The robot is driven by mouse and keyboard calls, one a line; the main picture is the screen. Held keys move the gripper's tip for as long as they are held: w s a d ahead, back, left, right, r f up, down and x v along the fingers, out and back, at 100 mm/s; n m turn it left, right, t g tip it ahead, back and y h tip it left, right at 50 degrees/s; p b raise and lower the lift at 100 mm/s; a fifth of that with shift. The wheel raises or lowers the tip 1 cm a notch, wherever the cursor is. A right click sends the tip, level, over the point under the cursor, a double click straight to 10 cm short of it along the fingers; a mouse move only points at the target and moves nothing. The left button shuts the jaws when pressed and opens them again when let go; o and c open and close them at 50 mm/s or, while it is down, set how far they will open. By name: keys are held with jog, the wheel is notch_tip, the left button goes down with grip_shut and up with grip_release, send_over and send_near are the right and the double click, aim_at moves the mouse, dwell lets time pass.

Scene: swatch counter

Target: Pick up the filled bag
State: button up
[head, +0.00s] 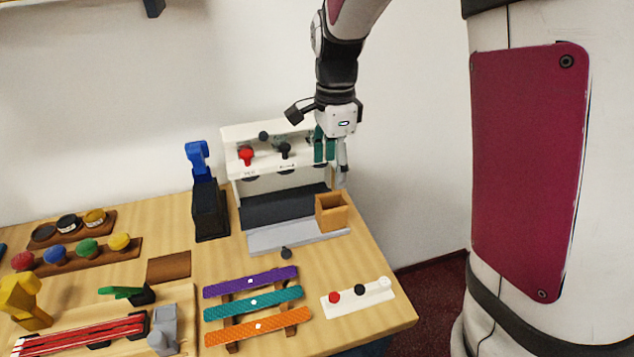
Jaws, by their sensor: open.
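A small tan, open-topped, box-like container (331,213) stands upright at the right end of the white dispenser-like machine (238,135), at the back of the counter. It is the most bag-like thing here, but I cannot tell for certain that it is the filled bag, and its contents are too dark to make out. My gripper (333,170) points down beside the machine's right end, above this container and apart from it. Its fingers are open, with nothing visible between them.
On the wooden counter (180,262), a black stand with a blue top (208,205) is left of the machine. Purple, teal and orange strips (255,303) lie in front, beside a white strip with knobs (358,297). Colored knobs (88,247) are at left.

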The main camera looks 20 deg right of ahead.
aim_at(331, 212)
notch_tip(331, 212, down, 14)
jog(key=shift+d+b, duration=0.15)
jog(key=shift+b, duration=0.65)
jog(key=c, duration=1.1)
jog(key=shift+o, duration=0.2)
jog(key=shift+r, duration=0.15)
